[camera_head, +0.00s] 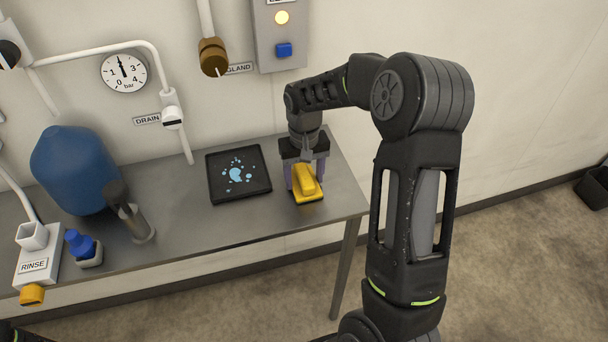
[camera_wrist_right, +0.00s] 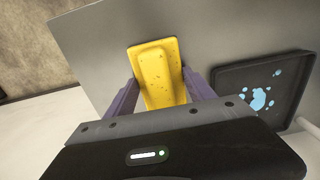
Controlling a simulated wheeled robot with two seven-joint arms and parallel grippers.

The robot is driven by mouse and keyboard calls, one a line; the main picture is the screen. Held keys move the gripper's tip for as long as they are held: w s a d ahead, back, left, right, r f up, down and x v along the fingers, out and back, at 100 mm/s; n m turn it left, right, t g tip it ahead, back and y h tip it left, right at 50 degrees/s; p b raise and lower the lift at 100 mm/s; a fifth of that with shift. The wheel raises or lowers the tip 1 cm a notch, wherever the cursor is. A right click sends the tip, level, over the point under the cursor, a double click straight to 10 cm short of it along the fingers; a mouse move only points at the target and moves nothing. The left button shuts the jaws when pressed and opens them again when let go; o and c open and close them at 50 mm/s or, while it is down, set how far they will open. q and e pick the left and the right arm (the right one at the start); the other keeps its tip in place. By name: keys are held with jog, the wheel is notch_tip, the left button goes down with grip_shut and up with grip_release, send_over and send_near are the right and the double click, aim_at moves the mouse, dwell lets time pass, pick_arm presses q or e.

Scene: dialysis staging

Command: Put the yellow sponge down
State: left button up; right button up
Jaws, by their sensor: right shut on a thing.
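The yellow sponge (camera_head: 307,182) is at the right end of the steel table, to the right of the black tray. It also shows in the right wrist view (camera_wrist_right: 158,72) between the two purple fingers. My right gripper (camera_head: 304,172) points down over the table and is shut on the sponge. The sponge is at or very close to the tabletop; I cannot tell whether it touches. My left gripper does not show clearly in either view.
The black tray (camera_head: 212,190) with light blue spots lies left of the sponge. A blue rounded vessel (camera_head: 72,165), a grey cylinder-like item (camera_head: 138,222) and a small blue-topped item (camera_head: 80,245) stand further left. The table's right edge is close to the sponge.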

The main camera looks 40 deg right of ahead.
aim_at(304, 174)
jog(key=shift+f, duration=0.25)
jog(key=o, duration=1.3)
jog(key=shift+r, duration=0.1)
jog(key=shift+r, duration=0.15)
notch_tip(304, 174, up, 12)
jog(key=shift+r+b, duration=0.1)
jog(key=shift+b, duration=0.55)
jog(key=shift+s, duration=0.1)
